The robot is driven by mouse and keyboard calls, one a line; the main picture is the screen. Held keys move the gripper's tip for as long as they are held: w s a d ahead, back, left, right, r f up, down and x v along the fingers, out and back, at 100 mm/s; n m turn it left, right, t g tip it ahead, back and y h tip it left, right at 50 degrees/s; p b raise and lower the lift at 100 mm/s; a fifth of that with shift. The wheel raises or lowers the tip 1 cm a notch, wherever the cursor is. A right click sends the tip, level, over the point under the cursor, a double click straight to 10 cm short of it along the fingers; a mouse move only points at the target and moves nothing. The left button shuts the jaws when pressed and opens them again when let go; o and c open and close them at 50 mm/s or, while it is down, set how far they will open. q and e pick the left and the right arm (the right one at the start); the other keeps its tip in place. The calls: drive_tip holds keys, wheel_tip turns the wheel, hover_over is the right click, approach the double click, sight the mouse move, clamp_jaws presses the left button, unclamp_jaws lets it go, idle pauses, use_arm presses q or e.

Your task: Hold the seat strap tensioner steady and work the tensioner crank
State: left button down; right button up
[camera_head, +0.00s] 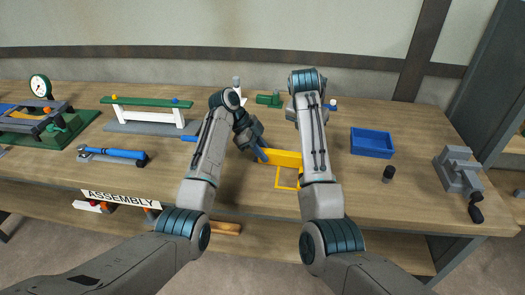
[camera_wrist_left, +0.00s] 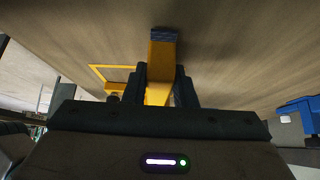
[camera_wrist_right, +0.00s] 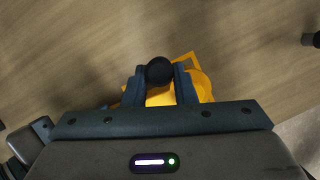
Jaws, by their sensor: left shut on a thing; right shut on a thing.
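The yellow strap tensioner (camera_head: 285,158) lies on the bench, with a yellow square outline (camera_head: 287,178) in front of it. My left gripper (camera_head: 260,155) is at its left end. In the left wrist view, the fingers (camera_wrist_left: 159,88) are shut around the yellow bar (camera_wrist_left: 162,58), which has a dark grey end. My right gripper is hidden behind my right forearm in the head view. In the right wrist view, its fingers (camera_wrist_right: 159,84) are shut on the round black crank knob (camera_wrist_right: 159,71), with the yellow body (camera_wrist_right: 203,84) beneath.
A blue bin (camera_head: 371,142), a small black cylinder (camera_head: 388,174) and a grey fixture with a black handle (camera_head: 458,172) stand at right. A blue-handled tool (camera_head: 113,154) and a green-and-white rack (camera_head: 146,112) are at left. The bench front edge is clear near the tensioner.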

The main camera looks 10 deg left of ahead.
drive_tip(key=o, duration=0.9)
drive_tip(key=shift+d, duration=0.1)
wheel_tip(320, 180, up, 10)
drive_tip(key=shift+r, duration=0.1)
